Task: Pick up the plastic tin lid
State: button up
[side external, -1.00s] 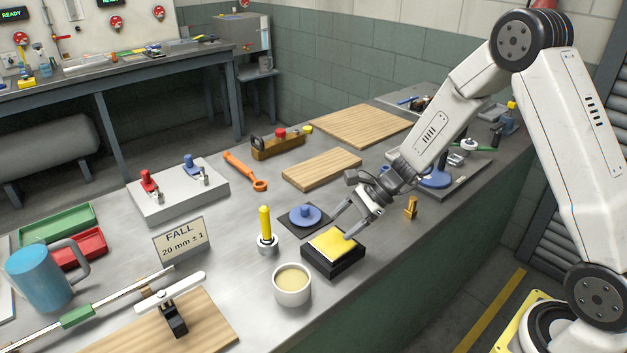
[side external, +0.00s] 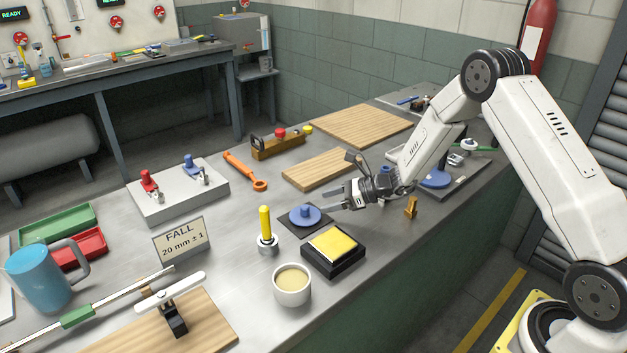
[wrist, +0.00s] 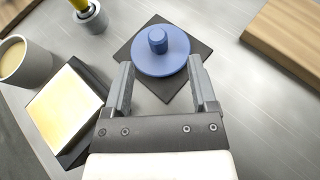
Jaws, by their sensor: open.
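The plastic tin lid (side external: 306,217) looks to be the blue disc with a round knob on top, lying flat on a dark square mat (side external: 294,229). In the wrist view the lid (wrist: 160,60) is at top centre, just beyond and between my fingertips. My gripper (side external: 334,197) is open and empty, tilted low, just right of the lid in the side view. In the wrist view its two fingers (wrist: 162,80) straddle the near side of the lid; I cannot tell whether they touch it.
A black box with a yellow top (side external: 333,245), a cream-filled white cup (side external: 292,288) and a yellow-handled tool (side external: 266,225) stand close by. A wooden board (side external: 320,168) lies behind. A small brass piece (side external: 411,207) stands right of my gripper. Bare metal bench lies between.

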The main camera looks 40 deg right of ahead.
aim_at(307, 206)
jog(key=shift+x, duration=3.25)
jog(key=shift+s+f, duration=0.1)
jog(key=shift+s, duration=0.1)
grip_shut()
